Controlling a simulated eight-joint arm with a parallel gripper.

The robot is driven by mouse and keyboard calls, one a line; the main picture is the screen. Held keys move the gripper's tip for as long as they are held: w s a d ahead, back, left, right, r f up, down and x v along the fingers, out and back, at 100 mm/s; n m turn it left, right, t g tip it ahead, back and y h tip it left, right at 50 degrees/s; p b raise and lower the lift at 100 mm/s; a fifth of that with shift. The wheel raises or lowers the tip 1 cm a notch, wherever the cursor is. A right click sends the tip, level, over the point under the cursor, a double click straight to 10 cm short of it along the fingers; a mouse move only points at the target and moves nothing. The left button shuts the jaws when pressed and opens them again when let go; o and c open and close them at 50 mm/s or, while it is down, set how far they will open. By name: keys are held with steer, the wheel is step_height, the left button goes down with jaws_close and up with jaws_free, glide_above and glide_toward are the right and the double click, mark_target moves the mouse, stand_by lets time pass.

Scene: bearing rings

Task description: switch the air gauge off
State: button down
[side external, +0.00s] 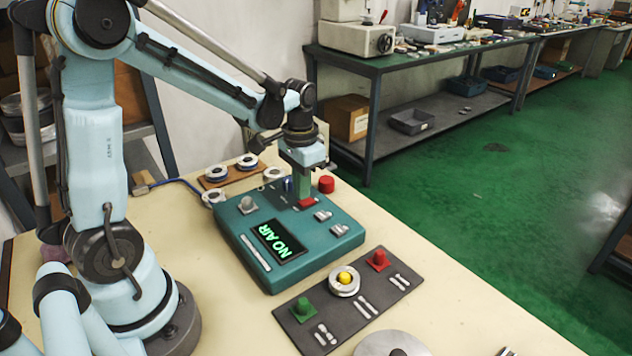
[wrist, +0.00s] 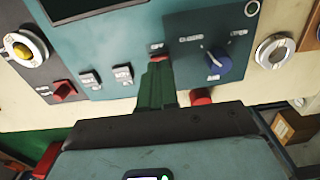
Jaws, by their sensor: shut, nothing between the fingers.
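The air gauge (side external: 300,262) is a teal box on the bench, its display (side external: 279,242) reading "NO AIR" in green. A red switch (side external: 306,203) sits on its top; in the wrist view the red switch (wrist: 158,58) lies under an "OFF" label. My gripper (side external: 303,196) is shut and empty, pointing down at the red switch. In the wrist view its green fingertips (wrist: 157,66) are right at the switch and partly cover it; I cannot tell whether they touch or press it. A blue knob (wrist: 217,63) marked closed and open is beside the fingers.
A red cylinder (side external: 327,184) stands behind my gripper. Rings (side external: 216,173) lie behind the box.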

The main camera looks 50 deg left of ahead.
steer(key=shift+f, duration=0.9)
stand_by(0.7)
steer(key=shift+r, duration=3.55)
steer(key=s+d+r+t, duration=0.2)
steer(key=s+d+t, duration=0.4)
steer(key=d+t, duration=0.1)
steer(key=shift+s+d, duration=0.3)
steer(key=shift+d, duration=0.45)
steer(key=shift+r, duration=0.1)
